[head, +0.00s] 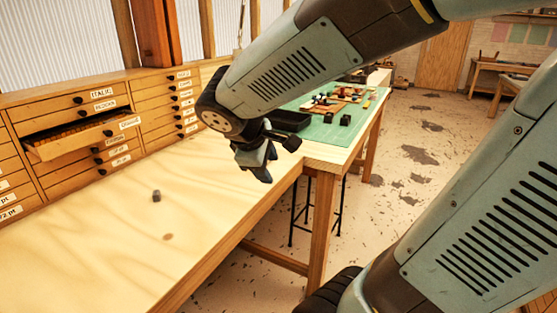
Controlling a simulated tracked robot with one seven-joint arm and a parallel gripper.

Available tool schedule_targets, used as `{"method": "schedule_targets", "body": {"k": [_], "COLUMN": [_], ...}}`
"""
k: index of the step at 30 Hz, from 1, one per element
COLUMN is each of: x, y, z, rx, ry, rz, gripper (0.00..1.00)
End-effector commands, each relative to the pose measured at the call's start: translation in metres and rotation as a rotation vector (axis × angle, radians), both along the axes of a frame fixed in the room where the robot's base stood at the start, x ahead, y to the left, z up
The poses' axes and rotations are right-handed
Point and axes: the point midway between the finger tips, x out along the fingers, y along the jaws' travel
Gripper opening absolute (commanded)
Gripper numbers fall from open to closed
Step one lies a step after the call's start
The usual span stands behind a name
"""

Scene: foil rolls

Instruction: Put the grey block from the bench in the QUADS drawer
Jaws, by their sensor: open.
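The small grey block (156,196) lies on the bare wooden bench (110,235), left of the middle. My gripper (259,172) is open and empty over the bench's right part, to the right of the block and apart from it. One drawer (85,142) in the cabinet at the left is pulled out over the bench. Its label is too blurred to read for sure, so I cannot tell whether it is the QUADS drawer. The inside of the drawer shows only as a narrow strip.
The cabinet (62,100) has several other drawers, all shut, with labels such as ITALIC. A green mat (325,132) with a black tray (288,121) and small dark blocks lies at the bench's far end. The bench around the grey block is clear. A stool (325,205) stands under the bench.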

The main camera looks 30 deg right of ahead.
Motion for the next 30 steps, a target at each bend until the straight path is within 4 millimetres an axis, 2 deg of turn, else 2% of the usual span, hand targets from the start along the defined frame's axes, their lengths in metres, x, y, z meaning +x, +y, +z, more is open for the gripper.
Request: {"method": "schedule_targets", "body": {"k": [1,6,10,15,21,24,30], "x": [-0.012,-0.043,-0.061,-0.073,-0.076,-0.076,-0.076], "y": [-0.004,-0.004,0.002,0.008,0.011,0.011,0.011], "z": [0.006,0.020,0.032,0.045,0.049,0.049,0.049], "rx": [0.080,0.358,0.554,0.725,0.783,0.781,0.781], "ry": [-0.038,-0.153,-0.233,-0.300,-0.321,-0.319,-0.319], "rz": [-0.080,-0.323,-0.473,-0.589,-0.626,-0.625,-0.625], "gripper": [0.51,0.51,0.51,0.51,0.51,0.43,0.43]}}
